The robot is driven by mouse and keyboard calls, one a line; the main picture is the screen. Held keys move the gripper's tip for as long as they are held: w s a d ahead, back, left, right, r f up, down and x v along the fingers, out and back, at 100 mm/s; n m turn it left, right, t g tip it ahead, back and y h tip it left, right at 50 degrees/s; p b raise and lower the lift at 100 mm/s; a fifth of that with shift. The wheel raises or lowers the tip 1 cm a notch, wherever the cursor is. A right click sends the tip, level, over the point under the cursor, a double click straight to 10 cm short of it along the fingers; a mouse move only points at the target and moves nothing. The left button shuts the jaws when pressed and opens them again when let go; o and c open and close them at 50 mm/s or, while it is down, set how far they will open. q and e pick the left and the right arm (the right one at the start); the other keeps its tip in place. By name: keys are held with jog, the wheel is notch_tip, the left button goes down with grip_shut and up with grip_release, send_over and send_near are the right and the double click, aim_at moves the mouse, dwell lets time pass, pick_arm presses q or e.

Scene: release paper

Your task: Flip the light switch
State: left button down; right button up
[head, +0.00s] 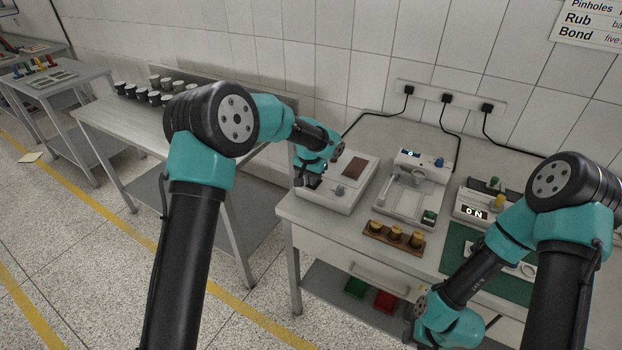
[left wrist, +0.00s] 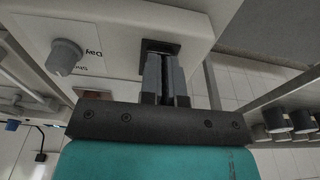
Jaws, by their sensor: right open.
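The light switch appears as a dark square rocker (left wrist: 160,46) set in the top of a pale box (left wrist: 112,60). In the head view the pale box (head: 357,192) stands at the left end of the worktop. My left gripper (head: 307,182) is over the left edge of this box. In the left wrist view its fingers (left wrist: 165,62) are together, with tips at the switch and covering part of it. I cannot tell whether they touch it or which way it is tipped. My right gripper (head: 452,331) is open at the bottom edge, its fingertips out of view.
A grey knob (left wrist: 64,57) sits beside the switch. A white scale-like device (head: 398,203), a wooden block with brass pieces (head: 392,242) and a green mat (head: 455,249) are on the worktop. Several cups (head: 155,97) stand on the left table.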

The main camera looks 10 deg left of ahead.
pick_arm(q)
jog(key=shift+w+f, duration=0.4)
jog(key=shift+f, duration=0.05)
jog(key=shift+d, duration=0.1)
jog(key=shift+r, duration=0.45)
notch_tip(320, 180, up, 14)
jog(key=s, duration=0.1)
jog(key=shift+s+a, duration=0.3)
jog(key=shift+a, duration=0.05)
